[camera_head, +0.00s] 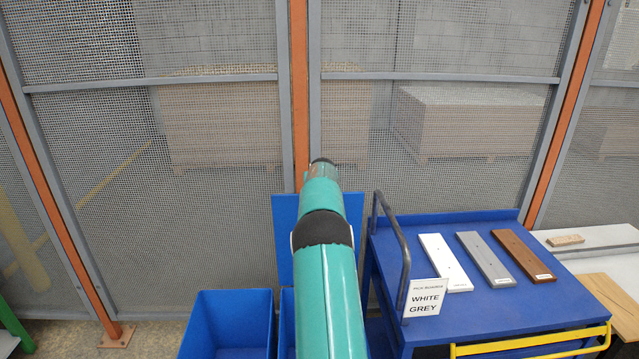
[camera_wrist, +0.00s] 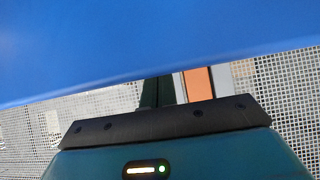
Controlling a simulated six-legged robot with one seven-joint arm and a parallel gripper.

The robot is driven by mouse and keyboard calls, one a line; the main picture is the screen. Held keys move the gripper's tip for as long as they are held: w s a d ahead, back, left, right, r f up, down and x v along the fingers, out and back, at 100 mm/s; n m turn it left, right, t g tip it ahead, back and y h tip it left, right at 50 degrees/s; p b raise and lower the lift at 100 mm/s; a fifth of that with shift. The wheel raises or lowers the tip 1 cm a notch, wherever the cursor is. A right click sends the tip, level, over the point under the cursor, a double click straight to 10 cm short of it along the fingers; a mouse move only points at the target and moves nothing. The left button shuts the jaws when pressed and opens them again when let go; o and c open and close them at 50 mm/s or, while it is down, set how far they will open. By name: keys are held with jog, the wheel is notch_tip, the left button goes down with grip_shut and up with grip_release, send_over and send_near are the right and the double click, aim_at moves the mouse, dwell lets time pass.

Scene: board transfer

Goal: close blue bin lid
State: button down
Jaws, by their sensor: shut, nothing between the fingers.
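A blue lid (camera_head: 285,235) stands raised behind my arm, at the back of a blue bin (camera_head: 287,325) that my arm mostly hides. In the wrist view a broad blue panel (camera_wrist: 150,45), which looks like the lid, fills the top of the picture. My gripper (camera_wrist: 157,92) shows there as dark fingers held together, empty. Their tips pass out of sight at the panel's lower edge; I cannot tell whether they touch it. In the head view my arm reaches forward over the bin and hides the gripper's fingers.
A second blue bin (camera_head: 228,300) stands open on the left. On the right a blue cart (camera_head: 480,310) carries a white board (camera_head: 445,262), a grey board (camera_head: 483,260), a brown board (camera_head: 520,255) and a sign (camera_head: 425,298). A mesh fence (camera_head: 220,130) closes the back.

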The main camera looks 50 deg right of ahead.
jog(key=shift+s+a+f, duration=0.2)
jog(key=shift+s+a, duration=0.25)
jog(key=shift+a, duration=0.1)
jog(key=shift+s+a+f, duration=0.2)
jog(key=shift+s+a, duration=0.2)
jog(key=shift+a, duration=0.1)
jog(key=shift+a, duration=0.1)
